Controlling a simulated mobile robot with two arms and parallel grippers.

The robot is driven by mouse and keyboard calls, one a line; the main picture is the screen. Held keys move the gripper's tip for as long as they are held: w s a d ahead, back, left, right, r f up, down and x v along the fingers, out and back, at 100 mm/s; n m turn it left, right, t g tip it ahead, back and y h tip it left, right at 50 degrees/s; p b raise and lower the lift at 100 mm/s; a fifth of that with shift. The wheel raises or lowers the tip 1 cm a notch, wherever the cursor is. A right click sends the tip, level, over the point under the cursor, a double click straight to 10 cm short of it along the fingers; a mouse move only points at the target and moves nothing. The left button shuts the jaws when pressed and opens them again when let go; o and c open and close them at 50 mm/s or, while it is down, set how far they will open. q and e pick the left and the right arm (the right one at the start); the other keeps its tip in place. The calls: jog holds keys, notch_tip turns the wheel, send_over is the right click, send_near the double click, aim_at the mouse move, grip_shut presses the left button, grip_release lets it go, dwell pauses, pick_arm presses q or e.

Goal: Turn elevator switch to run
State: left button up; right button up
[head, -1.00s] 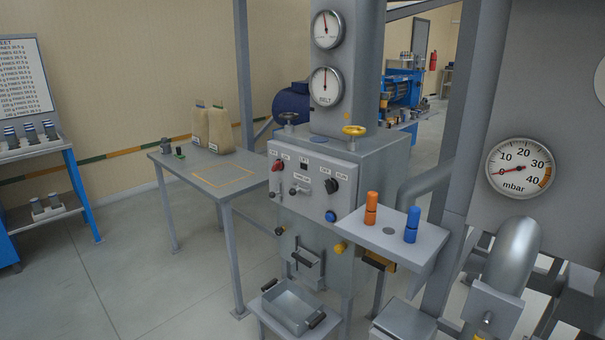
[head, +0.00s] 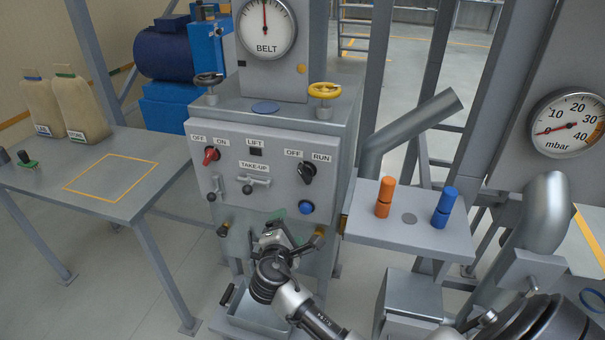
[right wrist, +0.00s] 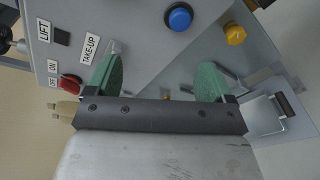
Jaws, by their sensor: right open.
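The black rotary switch (head: 307,173) sits on the right of the grey control panel (head: 235,185), under OFF and RUN labels. Its pale mark seems to face up-left, towards OFF, but it is small. My right gripper (head: 296,229) is in front of the panel's lower edge, below and a little left of the switch, apart from it. In the right wrist view its two green pads (right wrist: 158,80) stand wide apart with nothing between them. The black switch does not show in that view. My left gripper is not in view.
A blue button (head: 306,207) is just below the switch. A red OFF/ON switch (head: 211,155) and take-up handle (head: 254,183) are to the left. A shelf (head: 365,225) with orange (head: 385,197) and blue (head: 444,208) cylinders juts out at right. A metal tray (head: 255,316) lies below.

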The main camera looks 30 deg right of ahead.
aim_at(305, 178)
notch_tip(305, 178, up, 9)
jog(key=d+m+h, duration=0.1)
jog(key=d+h, duration=0.1)
jog(key=h, duration=0.1)
jog(key=x, duration=0.3)
jog(key=p+x, duration=0.1)
jog(key=x, duration=0.5)
jog(key=shift+w+d+f+p, duration=0.15)
jog(key=shift+w+f+p, duration=0.05)
jog(key=shift+f+p, duration=0.2)
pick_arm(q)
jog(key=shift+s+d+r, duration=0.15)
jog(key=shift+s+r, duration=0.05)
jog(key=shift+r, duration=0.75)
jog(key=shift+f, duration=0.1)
pick_arm(e)
jog(key=shift+y, duration=0.3)
jog(key=c, duration=0.9)
